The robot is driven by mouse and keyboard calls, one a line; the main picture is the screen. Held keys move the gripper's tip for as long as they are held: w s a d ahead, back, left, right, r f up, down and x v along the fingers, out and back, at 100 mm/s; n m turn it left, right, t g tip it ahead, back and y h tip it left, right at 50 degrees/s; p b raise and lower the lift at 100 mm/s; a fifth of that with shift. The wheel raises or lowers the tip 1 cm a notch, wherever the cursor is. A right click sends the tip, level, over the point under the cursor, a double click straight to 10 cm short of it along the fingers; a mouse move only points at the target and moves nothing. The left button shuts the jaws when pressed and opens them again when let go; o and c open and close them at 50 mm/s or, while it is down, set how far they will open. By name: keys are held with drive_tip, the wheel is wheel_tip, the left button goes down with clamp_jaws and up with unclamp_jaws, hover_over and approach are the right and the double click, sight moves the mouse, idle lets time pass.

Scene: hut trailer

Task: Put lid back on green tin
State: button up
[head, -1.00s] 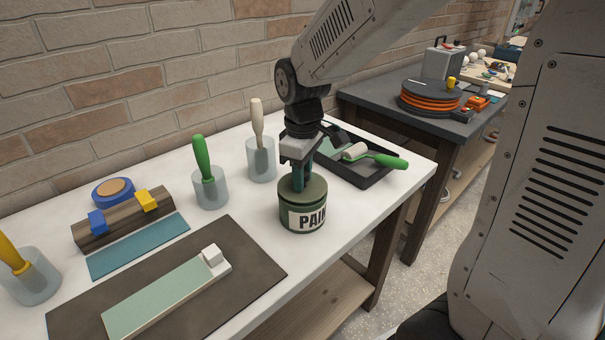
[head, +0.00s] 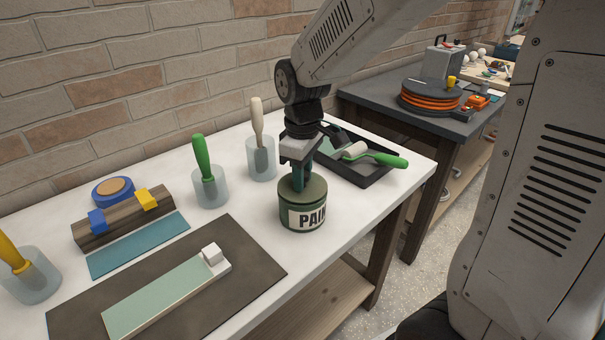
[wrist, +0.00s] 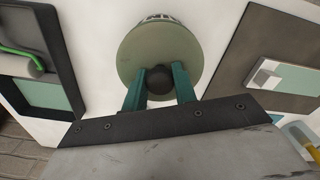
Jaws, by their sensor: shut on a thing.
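The green tin (head: 304,216) with a "PAINT" label stands upright on the white table, near its front edge. The round green lid (head: 312,188) lies on top of the tin and looks level. In the wrist view the lid (wrist: 160,55) covers the tin's top, with a dark round knob (wrist: 160,80) on it. My gripper (head: 298,184) points down over the lid, its teal fingers shut on the knob. In the wrist view my gripper (wrist: 160,86) has one finger on each side of the knob. Whether the lid is fully seated cannot be told.
A black paint tray (head: 350,165) with a green-handled roller (head: 375,157) lies close right of the tin. Cups with a green brush (head: 203,160) and a cream brush (head: 257,125) stand to the left. A dark mat (head: 250,265) lies at front left.

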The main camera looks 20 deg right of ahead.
idle(0.3)
drive_tip(key=o, duration=1.5)
drive_tip(key=shift+r, duration=3.5)
clamp_jaws()
drive_tip(key=shift+f, duration=0.15)
